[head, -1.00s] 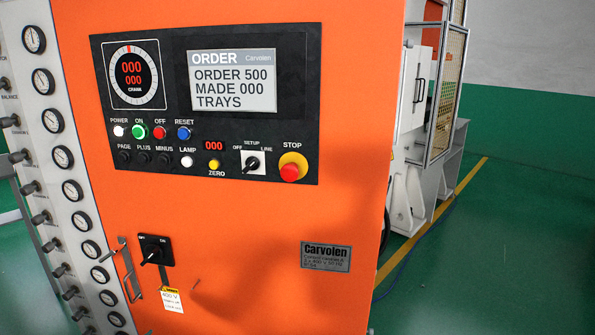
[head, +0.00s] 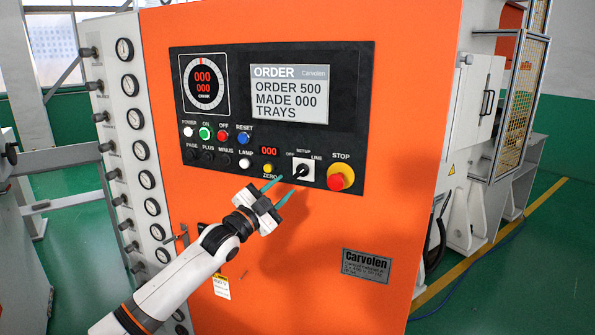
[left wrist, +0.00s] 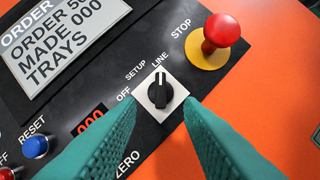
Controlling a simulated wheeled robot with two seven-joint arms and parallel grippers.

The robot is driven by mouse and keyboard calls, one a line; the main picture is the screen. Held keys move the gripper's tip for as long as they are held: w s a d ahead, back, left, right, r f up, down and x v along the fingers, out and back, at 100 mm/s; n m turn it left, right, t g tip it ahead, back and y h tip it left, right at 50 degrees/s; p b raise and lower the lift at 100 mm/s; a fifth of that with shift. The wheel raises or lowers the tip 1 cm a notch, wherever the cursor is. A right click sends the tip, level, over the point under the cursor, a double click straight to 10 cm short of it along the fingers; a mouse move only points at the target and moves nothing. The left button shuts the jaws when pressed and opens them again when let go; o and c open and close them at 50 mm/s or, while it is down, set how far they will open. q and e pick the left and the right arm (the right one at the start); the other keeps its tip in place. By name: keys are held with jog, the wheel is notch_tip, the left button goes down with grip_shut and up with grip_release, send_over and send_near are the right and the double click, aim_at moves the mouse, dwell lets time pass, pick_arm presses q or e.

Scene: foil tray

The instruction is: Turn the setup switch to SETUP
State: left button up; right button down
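The setup switch (head: 303,171) is a black knob on a white square plate in the orange cabinet's control panel, marked OFF, SETUP and LINE. In the left wrist view the knob (left wrist: 160,90) has its white mark pointing towards LINE. My left gripper (head: 278,189) is open, its two teal fingers apart and empty, just left of and below the switch in the head view. In the left wrist view the knob shows between and beyond the fingertips; I see no contact. My right gripper is not in view.
The red STOP button (head: 341,177) on its yellow base sits right beside the switch. The yellow ZERO button (head: 268,168) is on the left. The display (head: 290,93) reads ORDER 500, MADE 000 TRAYS. A gauge column (head: 137,150) stands left of the cabinet.

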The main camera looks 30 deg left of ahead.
aim_at(298, 175)
pick_arm(q)
jog(key=p+x, duration=0.1)
jog(key=x, duration=0.3)
jog(key=shift+w+d+r+p, duration=0.1)
jog(key=shift+w+r+p, duration=0.2)
jog(key=shift+w, duration=0.9)
jog(key=shift+d, duration=0.1)
grip_shut()
